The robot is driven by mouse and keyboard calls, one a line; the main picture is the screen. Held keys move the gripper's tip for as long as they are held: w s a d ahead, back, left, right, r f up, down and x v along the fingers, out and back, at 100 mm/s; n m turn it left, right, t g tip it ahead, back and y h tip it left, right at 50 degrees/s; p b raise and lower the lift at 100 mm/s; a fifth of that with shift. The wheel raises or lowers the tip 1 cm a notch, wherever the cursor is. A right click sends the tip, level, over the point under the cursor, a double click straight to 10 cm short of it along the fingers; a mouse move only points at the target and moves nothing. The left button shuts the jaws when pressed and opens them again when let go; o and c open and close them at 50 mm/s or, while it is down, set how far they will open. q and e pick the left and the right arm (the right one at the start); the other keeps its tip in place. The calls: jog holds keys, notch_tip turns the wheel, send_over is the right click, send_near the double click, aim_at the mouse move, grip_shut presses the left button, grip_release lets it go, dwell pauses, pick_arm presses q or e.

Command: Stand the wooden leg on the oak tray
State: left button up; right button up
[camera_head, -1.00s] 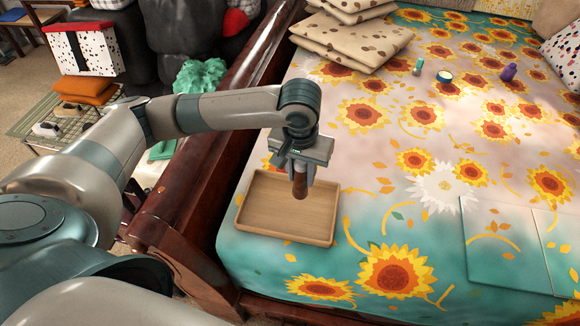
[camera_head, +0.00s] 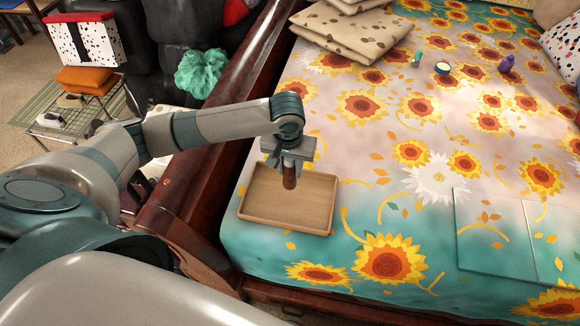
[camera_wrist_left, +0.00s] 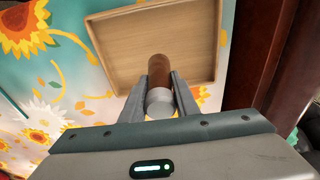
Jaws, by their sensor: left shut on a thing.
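The wooden leg (camera_head: 289,181) is a short dark brown cylinder held upright, with a grey end cap that shows in the left wrist view (camera_wrist_left: 159,98). My left gripper (camera_head: 288,165) is shut on the leg near its upper end, pointing down. The oak tray (camera_head: 262,213) is a shallow pale rectangle on the bed, and its bare floor also shows in the left wrist view (camera_wrist_left: 125,45). The leg is over the tray's area; whether its lower end touches the tray cannot be told. My right gripper is not in view.
The dark wooden bed rail (camera_head: 217,146) runs along the left of the tray. Folded spotted cushions (camera_head: 352,35) lie at the back. A small jar (camera_head: 442,68) and a purple bottle (camera_head: 506,64) stand farther right. The sunflower cover right of the tray is mostly clear.

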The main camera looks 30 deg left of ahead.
pick_arm(q)
jog(key=shift+r+p, duration=0.15)
jog(key=shift+p, duration=0.55)
jog(key=shift+f, duration=2)
jog(key=shift+f+b, duration=0.35)
jog(key=shift+f, duration=0.85)
jog(key=shift+f, duration=0.3)
jog(key=shift+f, duration=0.3)
jog(key=o, duration=1.6)
jog(key=shift+o, duration=0.2)
